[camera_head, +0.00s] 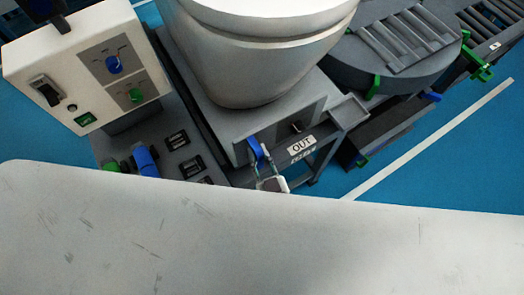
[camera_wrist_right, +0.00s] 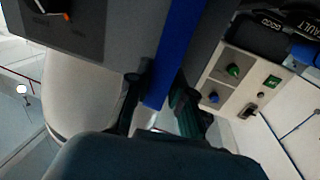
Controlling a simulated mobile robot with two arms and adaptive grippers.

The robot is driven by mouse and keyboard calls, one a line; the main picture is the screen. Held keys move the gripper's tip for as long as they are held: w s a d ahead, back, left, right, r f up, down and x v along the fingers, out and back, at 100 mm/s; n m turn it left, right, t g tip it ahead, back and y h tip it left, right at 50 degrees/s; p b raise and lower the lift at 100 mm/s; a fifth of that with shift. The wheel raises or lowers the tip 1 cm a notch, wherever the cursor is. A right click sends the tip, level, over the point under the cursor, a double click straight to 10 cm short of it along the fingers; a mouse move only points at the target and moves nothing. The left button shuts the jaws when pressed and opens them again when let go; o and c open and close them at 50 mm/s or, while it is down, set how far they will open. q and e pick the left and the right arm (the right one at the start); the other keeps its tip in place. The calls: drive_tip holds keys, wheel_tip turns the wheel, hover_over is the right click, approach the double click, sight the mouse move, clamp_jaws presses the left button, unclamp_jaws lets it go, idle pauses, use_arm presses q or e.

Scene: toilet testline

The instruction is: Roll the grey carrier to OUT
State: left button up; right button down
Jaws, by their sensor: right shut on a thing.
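A large white toilet-like body (camera_head: 255,60) stands on a grey block (camera_head: 225,120), which seems to be the grey carrier; most of its top is covered. A white OUT label (camera_head: 301,146) is on the grey frame at its front right. A blue bar (camera_wrist_right: 172,55) runs between the dark fingers of my right gripper (camera_wrist_right: 158,92) in the right wrist view; the gripper is shut on it. A blue handle (camera_head: 255,152) beside the OUT label seems to be the same bar. My left gripper is not in view.
A white control box (camera_head: 85,65) with blue and green knobs stands at the left. A dark round platform with rollers (camera_head: 405,42) and a roller conveyor (camera_head: 490,35) lie at the right. A broad white surface covers the foreground. Blue floor (camera_head: 440,150) is clear at the right.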

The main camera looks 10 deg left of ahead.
drive_tip(key=c, duration=1)
unclamp_jaws()
drive_tip(key=shift+s+a, duration=0.15)
drive_tip(key=shift+s, duration=0.1)
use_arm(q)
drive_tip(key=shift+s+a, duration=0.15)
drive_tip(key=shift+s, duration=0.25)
use_arm(e)
drive_tip(key=shift+s+d, duration=0.3)
drive_tip(key=shift+s, duration=0.1)
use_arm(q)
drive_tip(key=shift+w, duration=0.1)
use_arm(e)
drive_tip(key=v, duration=1.1)
drive_tip(key=shift+s+a, duration=0.1)
